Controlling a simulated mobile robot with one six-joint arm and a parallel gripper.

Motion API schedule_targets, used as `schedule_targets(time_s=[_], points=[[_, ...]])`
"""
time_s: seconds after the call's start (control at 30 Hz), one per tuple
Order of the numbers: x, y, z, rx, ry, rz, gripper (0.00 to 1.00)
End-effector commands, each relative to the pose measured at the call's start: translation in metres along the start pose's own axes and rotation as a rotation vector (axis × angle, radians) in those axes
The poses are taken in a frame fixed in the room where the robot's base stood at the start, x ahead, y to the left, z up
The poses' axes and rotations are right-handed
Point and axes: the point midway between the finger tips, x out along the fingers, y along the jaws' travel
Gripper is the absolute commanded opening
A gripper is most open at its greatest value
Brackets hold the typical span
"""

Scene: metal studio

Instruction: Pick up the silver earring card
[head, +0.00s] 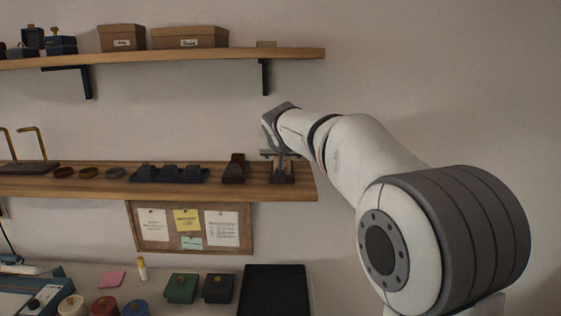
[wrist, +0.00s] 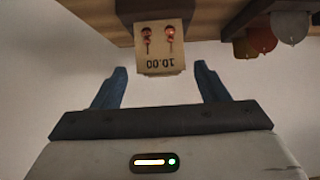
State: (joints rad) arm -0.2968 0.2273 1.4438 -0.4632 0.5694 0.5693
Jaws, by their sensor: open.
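An earring card (wrist: 162,38) shows in the wrist view, upside down in the picture. It is pale tan, with two reddish drop earrings and a printed price; the earrings do not look silver here. It is at a dark stand, which shows in the head view (head: 283,176) at the right end of the middle shelf. My gripper (wrist: 160,68) is open, with one finger to each side of the card's near edge and gaps on both sides. In the head view my gripper (head: 281,153) is just above the stand; the card is not clear there.
The middle wooden shelf (head: 225,190) also carries a brown stand (head: 234,169) just left of my gripper and a dark holder (head: 168,174) further left. An upper shelf (head: 200,56) runs above. Right of the shelves is bare wall. A black tray (head: 274,290) lies below.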

Motion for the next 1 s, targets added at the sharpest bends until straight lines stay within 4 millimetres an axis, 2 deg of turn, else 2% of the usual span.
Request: schedule_targets(time_s=[0.13,0.3,0.57,1.0], points=[[0.02,-0.002,-0.009,-0.001,-0.002,0.001,0.67],[0.04,-0.002,-0.008,-0.001,-0.002,0.001,0.67],[0.044,-0.003,-0.007,-0.001,0.0,-0.001,0.67],[0.044,-0.003,-0.007,-0.002,0.0,-0.001,0.33]])
